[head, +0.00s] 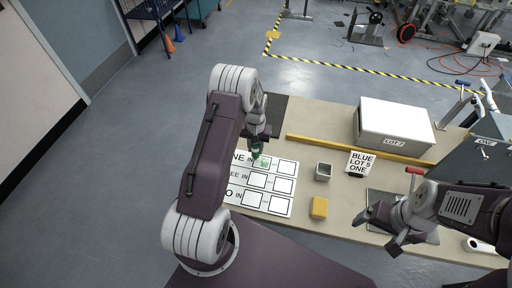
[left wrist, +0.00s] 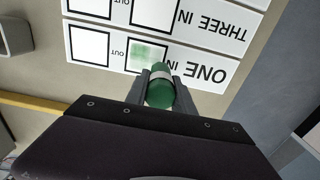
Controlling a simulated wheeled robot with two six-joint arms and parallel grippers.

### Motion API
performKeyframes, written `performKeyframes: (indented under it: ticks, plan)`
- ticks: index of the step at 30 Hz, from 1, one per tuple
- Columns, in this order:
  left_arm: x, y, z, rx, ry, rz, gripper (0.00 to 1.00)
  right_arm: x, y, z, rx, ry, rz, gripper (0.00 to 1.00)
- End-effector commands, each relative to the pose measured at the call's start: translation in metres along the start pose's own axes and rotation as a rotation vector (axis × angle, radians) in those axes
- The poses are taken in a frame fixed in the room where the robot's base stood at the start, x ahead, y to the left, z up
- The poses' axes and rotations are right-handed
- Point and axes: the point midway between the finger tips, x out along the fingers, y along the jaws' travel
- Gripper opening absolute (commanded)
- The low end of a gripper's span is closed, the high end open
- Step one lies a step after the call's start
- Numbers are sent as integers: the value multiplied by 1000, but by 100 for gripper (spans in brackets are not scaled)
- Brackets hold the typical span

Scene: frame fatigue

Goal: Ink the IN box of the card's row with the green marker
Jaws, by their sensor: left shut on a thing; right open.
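My left gripper (head: 257,143) is shut on the green marker (left wrist: 160,88), which also shows in the head view (head: 256,151). The marker is over the top row of the white sheet (head: 278,211). The ONE row's IN box (left wrist: 147,54) has a green ink patch in it; its OUT box (left wrist: 90,47) is blank. The boxes in the lower rows look blank. I cannot tell whether the marker's tip touches the paper. The card (head: 361,163) reads "BLUE LOT 5 ONE". My right gripper (head: 377,229) is open and empty near the table's front edge.
A grey cup (head: 323,172) and a yellow block (head: 319,208) stand right of the sheet. A white box (head: 393,127) labelled LOT 7 is at the back, behind a yellow strip (head: 340,147). A grey bin marked ONE (head: 480,150) stands at the right.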

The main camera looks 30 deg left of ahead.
Motion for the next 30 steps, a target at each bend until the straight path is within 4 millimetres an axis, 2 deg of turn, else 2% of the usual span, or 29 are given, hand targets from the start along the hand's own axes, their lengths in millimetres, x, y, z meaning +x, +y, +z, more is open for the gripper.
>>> performKeyframes:
  ticks: [4, 21, 30]
  plan:
    - [-27, 1, 0, 1, 3, 0, 0, -15, 0, -2, 0, 0, 0, 89]
    - [-76, 4, 0, 3, 1, 0, 0, -54, -1, -6, 0, 0, 0, 89]
    - [-82, 5, 0, 4, 0, 0, 0, -58, -1, -6, 0, 0, 0, 89]
